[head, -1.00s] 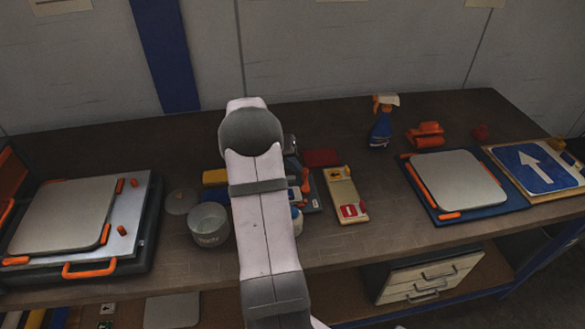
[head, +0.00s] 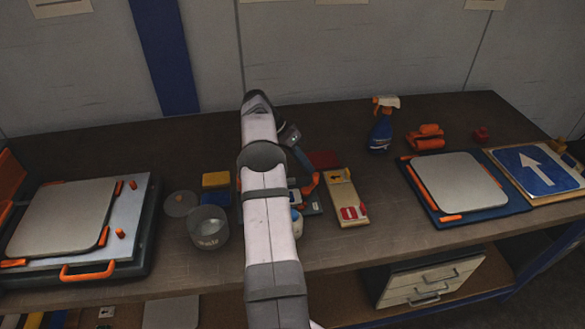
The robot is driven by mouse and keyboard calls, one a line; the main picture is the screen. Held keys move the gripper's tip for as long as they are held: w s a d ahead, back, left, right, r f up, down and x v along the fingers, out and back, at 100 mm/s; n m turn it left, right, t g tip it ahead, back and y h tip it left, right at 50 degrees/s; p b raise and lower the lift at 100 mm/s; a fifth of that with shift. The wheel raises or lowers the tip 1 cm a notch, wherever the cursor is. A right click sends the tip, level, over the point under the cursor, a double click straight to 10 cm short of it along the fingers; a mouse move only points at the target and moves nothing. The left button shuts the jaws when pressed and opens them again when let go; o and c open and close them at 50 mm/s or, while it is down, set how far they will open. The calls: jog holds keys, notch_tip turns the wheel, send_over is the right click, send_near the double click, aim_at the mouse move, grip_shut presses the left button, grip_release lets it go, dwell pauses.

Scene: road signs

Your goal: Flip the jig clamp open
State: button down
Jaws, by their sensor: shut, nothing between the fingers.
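A small jig (head: 313,207) with a grey-blue base lies on the bench just right of my arm. Its orange clamp lever (head: 308,190) slants up from it. I cannot tell clearly whether the clamp is open or closed. My arm hides the left part of the jig. My gripper (head: 303,161) is shut and empty, pointing down just above and behind the orange lever. Its fingertips are small and dark, and I cannot tell whether they touch the lever.
A beige board (head: 345,197) with small signs lies right of the jig. A grey pot (head: 208,228) and a yellow block (head: 216,179) are to the left. A spray bottle (head: 381,125) stands behind right. The back of the bench is mostly clear.

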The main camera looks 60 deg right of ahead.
jog(key=shift+s+d+b, duration=0.4)
jog(key=shift+s+d, duration=0.1)
jog(key=shift+s, duration=0.4)
dwell(0.4)
jog(key=v, duration=0.7)
jog(key=shift+r, duration=0.15)
jog(key=shift+a, duration=0.1)
dwell(0.4)
